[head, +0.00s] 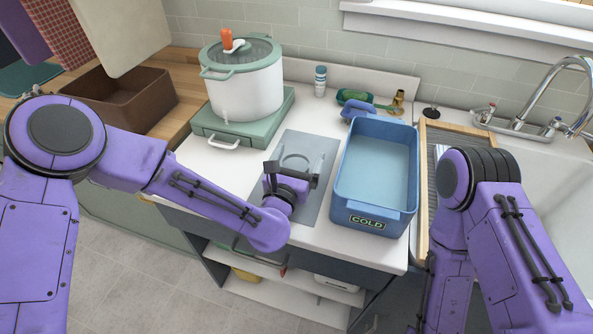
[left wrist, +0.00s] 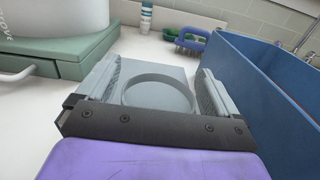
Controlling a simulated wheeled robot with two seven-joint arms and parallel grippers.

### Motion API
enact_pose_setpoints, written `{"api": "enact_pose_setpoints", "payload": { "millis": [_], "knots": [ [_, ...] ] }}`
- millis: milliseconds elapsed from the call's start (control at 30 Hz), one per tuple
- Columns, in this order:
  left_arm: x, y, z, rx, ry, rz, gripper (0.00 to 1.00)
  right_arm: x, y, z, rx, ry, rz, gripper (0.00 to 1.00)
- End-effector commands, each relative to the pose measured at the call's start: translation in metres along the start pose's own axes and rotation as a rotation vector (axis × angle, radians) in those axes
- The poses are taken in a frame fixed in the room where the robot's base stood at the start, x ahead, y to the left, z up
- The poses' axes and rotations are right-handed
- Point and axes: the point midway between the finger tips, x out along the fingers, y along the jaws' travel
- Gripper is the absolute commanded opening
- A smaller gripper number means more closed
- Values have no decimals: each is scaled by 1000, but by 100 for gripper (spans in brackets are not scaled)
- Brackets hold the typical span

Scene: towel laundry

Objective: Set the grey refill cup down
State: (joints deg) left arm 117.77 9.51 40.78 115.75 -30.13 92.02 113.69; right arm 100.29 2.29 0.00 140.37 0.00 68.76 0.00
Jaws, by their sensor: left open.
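A round grey rim, which looks like the grey refill cup (head: 296,158), shows on the grey mat (head: 318,198) in the head view. In the left wrist view the round grey shape (left wrist: 158,92) lies between the fingers, over the same grey mat (left wrist: 165,72). How tall it is, I cannot tell. My left gripper (head: 291,174) is open, with one finger on each side of the round shape; it also shows in the left wrist view (left wrist: 157,88). Contact with the fingers is not clear. My right gripper is out of view; only its arm shows.
A blue basin marked COLD (head: 366,219) stands close right of the mat. A white pot (head: 246,92) sits on a green base (head: 214,127) to the left. The sink (head: 555,165) is at right.

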Motion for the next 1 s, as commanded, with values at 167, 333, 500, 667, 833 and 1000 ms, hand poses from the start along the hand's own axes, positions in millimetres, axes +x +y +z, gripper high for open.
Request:
{"api": "enact_pose_setpoints", "payload": {
  "millis": [167, 333, 500, 667, 833, 1000],
  "knots": [
    [0, 0, -1, 0, 1, 0, 88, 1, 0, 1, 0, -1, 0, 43],
    [0, 0, -1, 0, 0, -1, 42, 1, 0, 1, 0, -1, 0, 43],
    [0, -1, -1, 0, 0, -1, 37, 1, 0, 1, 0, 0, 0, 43],
    [0, -1, 5, 0, 0, -1, 37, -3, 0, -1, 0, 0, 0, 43],
    [0, 0, 31, -1, 0, 0, 37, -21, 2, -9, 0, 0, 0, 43],
    [-26, 9, 73, -3, 1, 0, 37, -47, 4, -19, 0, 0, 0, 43]
  ]
}}
